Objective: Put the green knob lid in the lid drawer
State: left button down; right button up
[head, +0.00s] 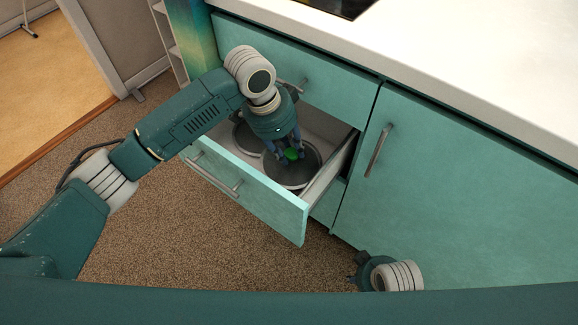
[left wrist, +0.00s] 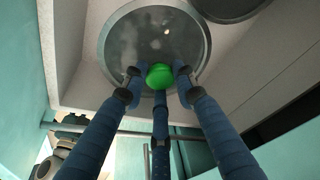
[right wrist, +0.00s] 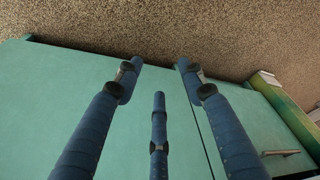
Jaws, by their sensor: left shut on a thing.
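The green knob lid is a dark round lid (head: 296,177) with a pale rim and a green knob (head: 292,154). It lies level inside the open lid drawer (head: 265,202), at its right part in the head view. I cannot tell whether it touches the drawer floor. My left gripper (head: 287,158) reaches down into the drawer and is shut on the green knob. In the left wrist view the knob (left wrist: 160,76) sits between the three fingers, with the lid (left wrist: 150,38) beyond it. My right gripper (right wrist: 160,75) is open and empty, low in front of the cabinet.
Another dark round lid (head: 246,138) lies in the drawer beside the held one. A closed cabinet door (head: 440,185) with a handle (head: 378,150) stands to the right. The white counter (head: 450,55) is above. Carpet (head: 150,240) in front of the drawer is clear.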

aim_at(289, 165)
pick_arm(q)
notch_tip(289, 165, down, 6)
jog(key=shift+f+b, duration=0.2)
jog(key=shift+b, duration=0.45)
jog(key=shift+f, duration=0.1)
jog(key=c, duration=1.4)
grip_release()
jog(key=shift+o, duration=0.2)
pick_arm(e)
jog(key=v, duration=0.3)
jog(key=w+v, duration=0.1)
jog(key=v, duration=0.1)
jog(key=shift+w+r, duration=0.15)
jog(key=shift+r, duration=0.35)
pick_arm(q)
jog(key=shift+r, duration=0.35)
jog(key=p+v, duration=0.3)
jog(key=v, duration=0.8)
jog(key=shift+a+r, duration=0.1)
jog(key=shift+r, duration=0.05)
pick_arm(e)
notch_tip(289, 165, down, 10)
jog(key=s, duration=0.1)
jog(key=shift+s, duration=0.1)
